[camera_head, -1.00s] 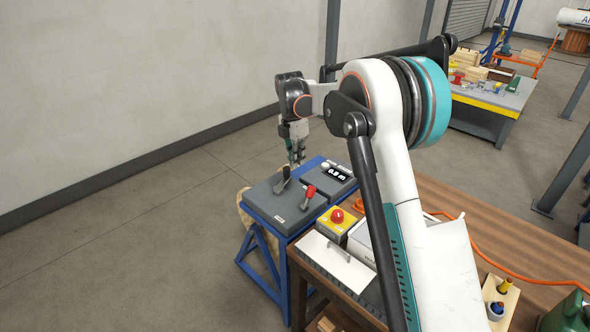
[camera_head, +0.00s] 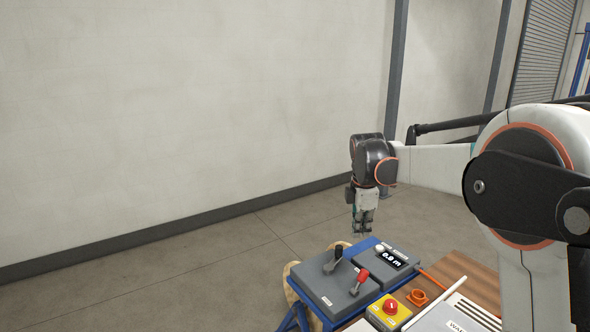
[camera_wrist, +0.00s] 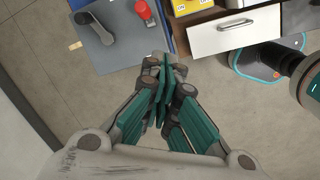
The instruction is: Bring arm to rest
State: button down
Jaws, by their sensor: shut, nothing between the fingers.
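My gripper (camera_head: 362,228) hangs pointing down above the far edge of the blue-framed control stand, apart from it. In the wrist view my gripper (camera_wrist: 165,68) has its teal-padded fingers together with nothing between them. The stand's grey panel (camera_head: 325,286) carries a black-handled lever (camera_head: 335,257) and a red-handled lever (camera_head: 360,281). In the wrist view the dark lever (camera_wrist: 97,27) and the red lever (camera_wrist: 142,9) show at the upper left. My white arm reaches in from the right of the head view.
A yellow box with a red button (camera_head: 389,308) stands on the wooden bench (camera_head: 466,272). An orange fitting (camera_head: 418,297) lies there too. Open floor (camera_head: 200,279) and a plain wall lie to the left.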

jog(key=s+r+m+t+b, duration=0.15)
jog(key=s+m, duration=0.45)
jog(key=s, duration=0.7)
jog(key=s+r+m+t+b, duration=0.1)
jog(key=s+m+t, duration=0.2)
jog(key=s+m, duration=0.75)
jog(key=s+f+m+t+b, duration=0.1)
jog(key=s+f, duration=0.4)
jog(key=s, duration=0.7)
jog(key=shift+f+m+y, duration=0.35)
jog(key=shift+y, duration=0.05)
jog(key=shift+d, duration=0.1)
